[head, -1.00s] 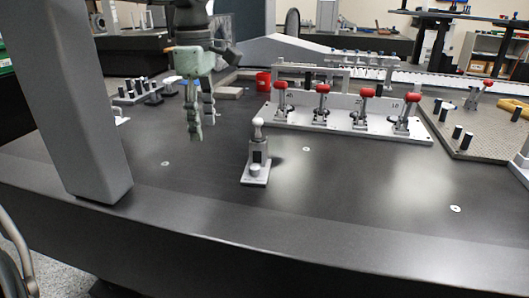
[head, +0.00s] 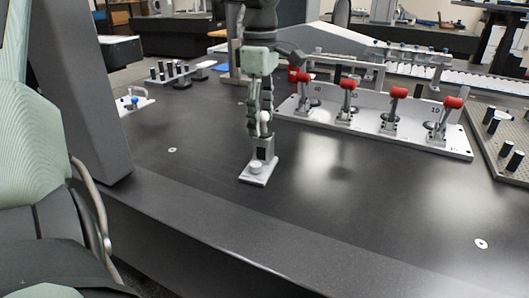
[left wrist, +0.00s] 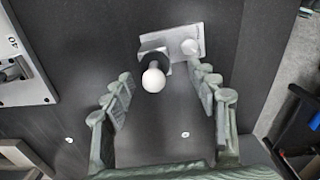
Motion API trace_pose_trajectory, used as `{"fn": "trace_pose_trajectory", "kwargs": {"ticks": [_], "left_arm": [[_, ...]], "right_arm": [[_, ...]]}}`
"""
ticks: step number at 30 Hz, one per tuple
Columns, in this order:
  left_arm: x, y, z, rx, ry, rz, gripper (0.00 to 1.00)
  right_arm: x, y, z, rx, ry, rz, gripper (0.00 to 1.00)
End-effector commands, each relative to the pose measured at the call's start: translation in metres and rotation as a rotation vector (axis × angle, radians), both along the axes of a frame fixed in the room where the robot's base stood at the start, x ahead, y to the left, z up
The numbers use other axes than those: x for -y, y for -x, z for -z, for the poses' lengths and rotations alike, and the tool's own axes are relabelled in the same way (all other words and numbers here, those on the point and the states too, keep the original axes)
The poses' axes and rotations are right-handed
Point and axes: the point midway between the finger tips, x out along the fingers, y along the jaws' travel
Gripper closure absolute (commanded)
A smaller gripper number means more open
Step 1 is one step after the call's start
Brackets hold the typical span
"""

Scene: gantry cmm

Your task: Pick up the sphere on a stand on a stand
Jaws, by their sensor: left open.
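The sphere on a stand (left wrist: 154,80) is a white ball on a short stem, fixed to a dark block on a light grey base plate (left wrist: 191,46) with a round knob. In the head view the base (head: 258,171) stands upright on the dark table, and the ball is partly hidden by my left gripper (head: 258,125). In the left wrist view my left gripper (left wrist: 165,95) is open, its fingers on either side of the ball with gaps between. My right gripper is not in view.
A light fixture plate (head: 376,138) with several red-handled clamps stands close to the right of the gripper. A thick grey column (head: 85,95) rises at the left. A rack of dark pegs (head: 175,75) lies behind. The front of the dark table (head: 330,205) is clear.

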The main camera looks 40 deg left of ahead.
Motion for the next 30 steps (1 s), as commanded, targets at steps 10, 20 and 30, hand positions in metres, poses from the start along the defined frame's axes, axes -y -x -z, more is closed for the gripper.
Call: {"fn": "trace_pose_trajectory", "kwargs": {"ticks": [10,20,30], "left_arm": [[0.002,-0.006,0.045,0.0,0.0,0.0,0.41],[0.002,-0.007,0.047,0.0,0.0,0.0,0.5],[0.002,-0.007,0.047,0.0,0.0,0.0,0.92]], "right_arm": [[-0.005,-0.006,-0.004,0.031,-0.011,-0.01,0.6],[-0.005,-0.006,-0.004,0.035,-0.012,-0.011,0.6],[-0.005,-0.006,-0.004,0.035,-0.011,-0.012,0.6]]}}
